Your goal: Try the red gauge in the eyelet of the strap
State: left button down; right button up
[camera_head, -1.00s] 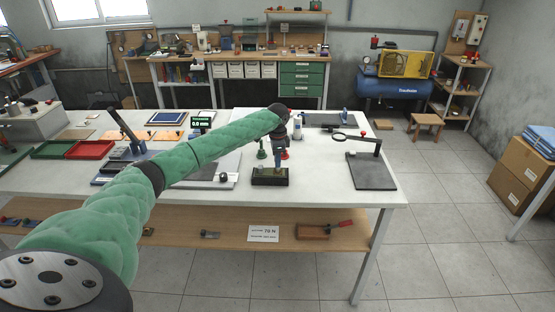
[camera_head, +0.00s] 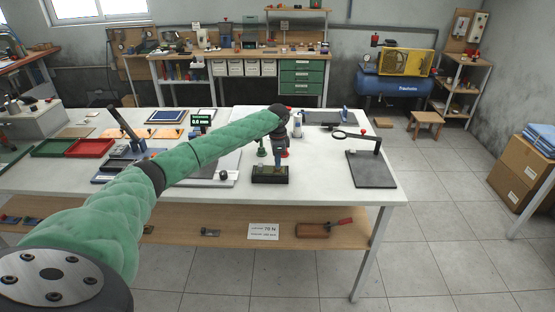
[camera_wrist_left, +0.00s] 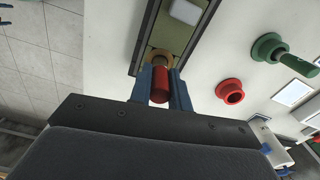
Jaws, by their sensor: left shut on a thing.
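My left gripper (camera_head: 281,172) is over the dark block (camera_head: 262,180) near the front edge of the white table. In the left wrist view its blue fingers (camera_wrist_left: 161,92) are shut on the red gauge (camera_wrist_left: 159,84). The gauge's narrow tip points at the brass eyelet (camera_wrist_left: 168,57) of the olive strap (camera_wrist_left: 172,36), which lies in the dark block (camera_wrist_left: 144,38). The tip overlaps the eyelet in this view; I cannot tell how deep it sits. My right gripper is not in view.
An empty red holder (camera_wrist_left: 230,91) stands beside the block, and a green gauge (camera_wrist_left: 297,64) stands in a green holder (camera_wrist_left: 265,47). A dark plate with a magnifier (camera_head: 371,170) is to the right. A small display (camera_head: 201,121) stands at the left.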

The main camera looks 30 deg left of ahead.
pick_arm(q)
jog(key=shift+f, duration=0.7)
dwell(0.9)
jog(key=shift+r, duration=0.2)
dwell(1.0)
jog(key=shift+r+p, duration=3)
jog(key=shift+r, duration=0.35)
